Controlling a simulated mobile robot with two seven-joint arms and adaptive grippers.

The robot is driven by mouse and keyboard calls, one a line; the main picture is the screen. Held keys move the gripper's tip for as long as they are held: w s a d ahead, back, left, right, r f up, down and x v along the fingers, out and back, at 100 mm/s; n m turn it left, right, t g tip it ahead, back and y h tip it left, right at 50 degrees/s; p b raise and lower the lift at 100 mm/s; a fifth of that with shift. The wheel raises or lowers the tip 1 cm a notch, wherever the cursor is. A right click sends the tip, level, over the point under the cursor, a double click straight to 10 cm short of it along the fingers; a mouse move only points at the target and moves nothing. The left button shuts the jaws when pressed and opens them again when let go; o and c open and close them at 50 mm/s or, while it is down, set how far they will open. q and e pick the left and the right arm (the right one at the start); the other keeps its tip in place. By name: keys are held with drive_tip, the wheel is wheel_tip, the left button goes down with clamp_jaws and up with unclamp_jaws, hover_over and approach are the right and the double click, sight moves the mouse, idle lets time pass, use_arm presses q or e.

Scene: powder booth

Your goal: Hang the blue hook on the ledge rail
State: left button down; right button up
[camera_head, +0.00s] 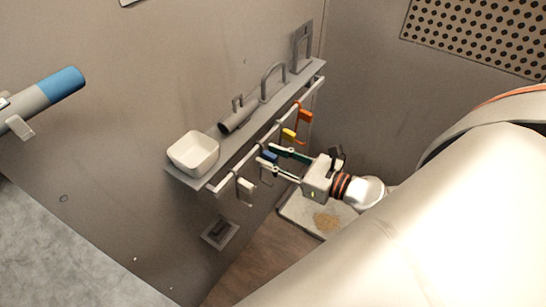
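The ledge rail (223,182) is a pale bar along the front of a grey wall ledge (186,177), in the middle of the head view. The blue hook (269,158) shows just below the rail, between the fingertips of my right gripper (267,156). I cannot tell whether its top is over the rail. The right gripper reaches in from the right with its two fingers apart around the blue piece. Whether they press on it is too small to tell. My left gripper is not in view.
A yellow hook (289,135), an orange hook (305,116) and a white hook (245,187) hang along the rail. A white bowl (193,153) and grey fittings stand on the ledge. A blue-tipped grey cylinder (62,84) is at the left. A tray (299,213) lies below.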

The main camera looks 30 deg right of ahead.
drive_tip(key=shift+v, duration=0.9)
drive_tip(key=v, duration=0.4)
drive_tip(key=shift+s, duration=0.2)
drive_tip(key=shift+v, duration=2.95)
